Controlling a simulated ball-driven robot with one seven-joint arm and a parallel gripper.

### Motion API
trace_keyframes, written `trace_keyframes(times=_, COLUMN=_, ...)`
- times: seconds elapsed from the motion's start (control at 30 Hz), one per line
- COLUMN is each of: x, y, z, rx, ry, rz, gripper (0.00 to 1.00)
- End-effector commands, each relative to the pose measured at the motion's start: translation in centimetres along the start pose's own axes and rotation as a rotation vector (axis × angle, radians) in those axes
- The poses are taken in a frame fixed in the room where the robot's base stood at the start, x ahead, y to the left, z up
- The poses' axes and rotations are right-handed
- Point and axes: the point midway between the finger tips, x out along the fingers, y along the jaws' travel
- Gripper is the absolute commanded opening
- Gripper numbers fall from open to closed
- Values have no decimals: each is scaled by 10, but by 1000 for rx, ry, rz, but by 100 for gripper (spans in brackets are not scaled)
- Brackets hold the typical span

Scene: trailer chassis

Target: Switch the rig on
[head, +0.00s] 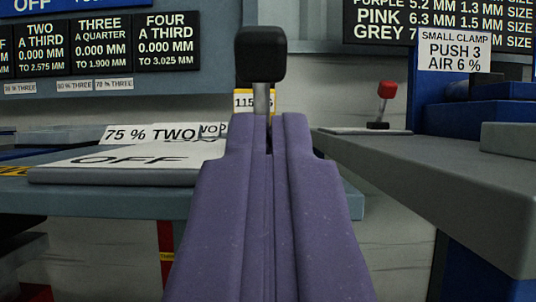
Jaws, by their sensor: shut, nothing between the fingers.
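My gripper (271,122) is shut and empty in the middle of the head view, its purple fingers pointing away from me. A lever with a black block knob (260,54) and a metal shaft rises just past the fingertips. Its foot is hidden behind them, and I cannot tell whether they touch it. A light plate marked OFF (85,160) lies on the grey-blue bench to the left. A smaller lever with a red knob (386,89) stands on a plate farther right.
A grey-blue bench (110,203) is at left and a grey worktop (440,165) at right, with a gap between them. Signs reading 75 % TWO (150,134) and SMALL CLAMP (454,50) stand behind. Dark boards (165,42) with figures hang at the back.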

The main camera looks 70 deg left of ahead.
Motion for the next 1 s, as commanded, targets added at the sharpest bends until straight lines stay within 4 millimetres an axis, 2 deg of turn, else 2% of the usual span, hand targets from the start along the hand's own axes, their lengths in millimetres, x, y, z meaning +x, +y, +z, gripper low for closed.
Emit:
trace_keyframes(times=0.2, x=43, y=-1, z=1, rx=0, ry=1, rz=-2, gripper=0)
trace_keyframes(times=0.4, x=67, y=-1, z=1, rx=0, ry=0, rz=-2, gripper=0)
trace_keyframes(times=0.57, x=74, y=-1, z=1, rx=1, ry=-2, rz=-1, gripper=0)
trace_keyframes(times=1.0, x=75, y=0, z=-1, rx=0, ry=-13, rz=-1, gripper=0)
